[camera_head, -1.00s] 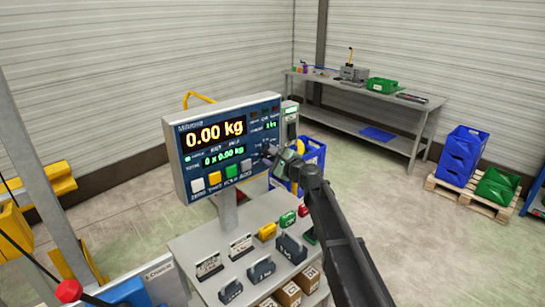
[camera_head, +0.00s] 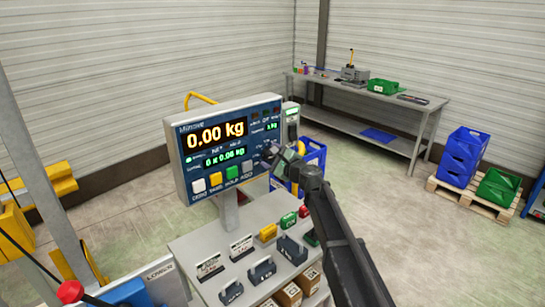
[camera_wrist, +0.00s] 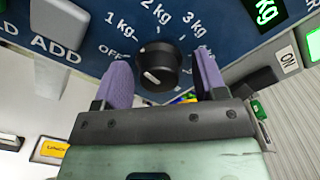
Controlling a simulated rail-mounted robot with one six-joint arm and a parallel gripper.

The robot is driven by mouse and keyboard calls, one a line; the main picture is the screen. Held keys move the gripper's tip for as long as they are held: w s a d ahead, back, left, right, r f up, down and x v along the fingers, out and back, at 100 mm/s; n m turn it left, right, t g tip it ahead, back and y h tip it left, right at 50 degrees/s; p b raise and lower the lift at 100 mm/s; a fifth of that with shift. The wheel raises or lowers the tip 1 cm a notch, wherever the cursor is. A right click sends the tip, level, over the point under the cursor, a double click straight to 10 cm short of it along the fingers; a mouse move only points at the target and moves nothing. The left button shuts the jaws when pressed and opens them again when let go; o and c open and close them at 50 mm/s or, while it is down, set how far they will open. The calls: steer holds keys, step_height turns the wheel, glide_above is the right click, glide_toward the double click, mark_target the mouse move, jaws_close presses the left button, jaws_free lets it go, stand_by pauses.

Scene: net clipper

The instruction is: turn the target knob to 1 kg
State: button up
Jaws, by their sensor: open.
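The black target knob (camera_wrist: 158,66) is on the blue scale panel, with labels OFF, 1 kg, 2 kg and 3 kg around its left and top. My gripper (camera_wrist: 161,62) is open, with one purple-padded finger on each side of the knob and visible gaps to both. Whether the fingertips reach the panel, I cannot tell. In the head view, my gripper (camera_head: 274,152) is at the right side of the scale display (camera_head: 215,134), which reads 0.00 kg, and covers the knob.
Below the display, a table (camera_head: 205,243) holds weights and small coloured blocks. Blue crates (camera_head: 462,155) stand at far right.

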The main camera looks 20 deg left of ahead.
steer(key=v, duration=1)
steer(key=shift+d, duration=0.25)
steer(key=shift+s, duration=0.1)
steer(key=s+d+f+n+g+h, duration=0.65)
steer(key=s+d+f+n, duration=0.25)
steer(key=s+f+n, duration=0.3)
steer(key=s+d+f+h, duration=0.1)
steer(key=s+d+h, duration=0.2)
steer(key=d, duration=0.7)
steer(key=s+d+f+n+g+h, duration=0.1)
steer(key=s+d+f+h, duration=0.1)
steer(key=s+d, duration=0.4)
steer(key=s+d+f+h, duration=0.2)
steer(key=s+d+h, duration=0.2)
steer(key=d, duration=1.2)
steer(key=shift+s+d+f+g, duration=0.15)
steer(key=shift+s+d+g, duration=0.05)
steer(key=shift+s+g, duration=0.2)
